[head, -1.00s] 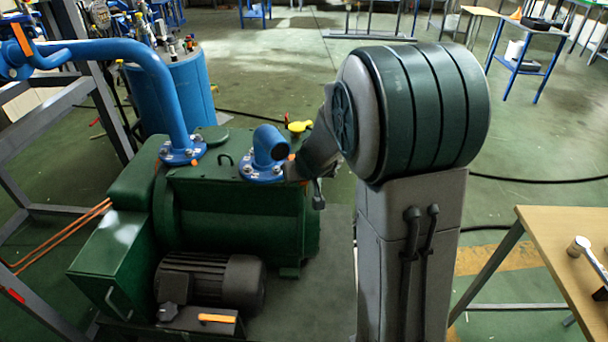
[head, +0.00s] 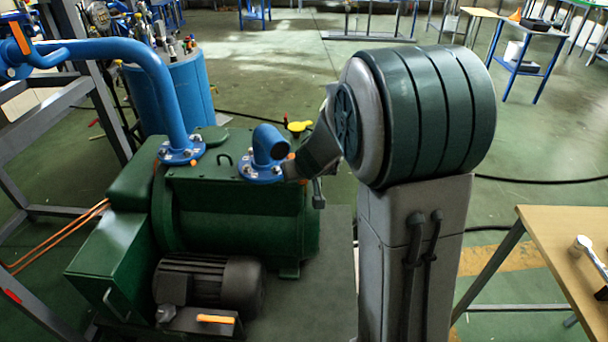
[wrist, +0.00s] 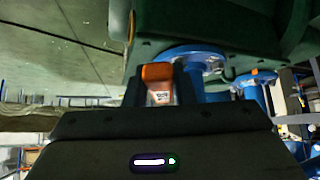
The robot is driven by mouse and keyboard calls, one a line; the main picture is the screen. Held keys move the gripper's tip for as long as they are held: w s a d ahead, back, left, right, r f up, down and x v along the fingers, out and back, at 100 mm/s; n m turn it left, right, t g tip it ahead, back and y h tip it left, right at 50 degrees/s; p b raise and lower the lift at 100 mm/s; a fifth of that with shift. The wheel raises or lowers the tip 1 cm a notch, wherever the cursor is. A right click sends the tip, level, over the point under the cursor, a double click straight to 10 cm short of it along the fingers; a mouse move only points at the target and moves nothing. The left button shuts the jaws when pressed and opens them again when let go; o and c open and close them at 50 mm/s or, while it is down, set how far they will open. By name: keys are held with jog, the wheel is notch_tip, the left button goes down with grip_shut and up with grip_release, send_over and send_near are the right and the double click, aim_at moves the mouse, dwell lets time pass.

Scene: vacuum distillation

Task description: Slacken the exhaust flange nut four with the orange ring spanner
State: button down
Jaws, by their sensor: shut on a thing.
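The exhaust flange (head: 262,173), a blue disc with bolts under a short blue elbow (head: 268,143), sits on top of the green pump. In the wrist view the blue flange (wrist: 195,52) is close beyond my fingers. My gripper (wrist: 160,88) is shut on the orange ring spanner (wrist: 158,72), whose orange part shows between the fingers. A small orange patch, likely the spanner (head: 291,156), shows at the flange's right side in the head view, where my arm hides most of the gripper. Nut four, and whether the ring sits around it, cannot be made out.
A second blue flange (head: 181,152) with a tall blue pipe (head: 165,90) stands left of the elbow. A yellow-topped fitting (head: 298,126) is behind. A blue drum (head: 190,95) stands at the back.

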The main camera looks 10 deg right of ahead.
jog(key=shift+f+b, duration=1.75)
jog(key=shift+b, duration=0.25)
dwell(0.6)
jog(key=d+b, duration=0.1)
jog(key=d+n+b, duration=0.1)
jog(key=b, duration=0.1)
jog(key=d+y+b, duration=0.1)
jog(key=shift+w+f+n, duration=0.1)
jog(key=shift+w+n, duration=0.15)
jog(key=shift+n, duration=0.05)
dwell(0.4)
jog(key=shift+b, duration=0.4)
jog(key=d+b, duration=0.1)
jog(key=b, duration=0.1)
jog(key=d+n+y+b, duration=0.1)
jog(key=b, duration=0.1)
jog(key=shift+w+d+n+g, duration=0.3)
jog(key=shift+w+d, duration=0.05)
jog(key=shift+w, duration=0.05)
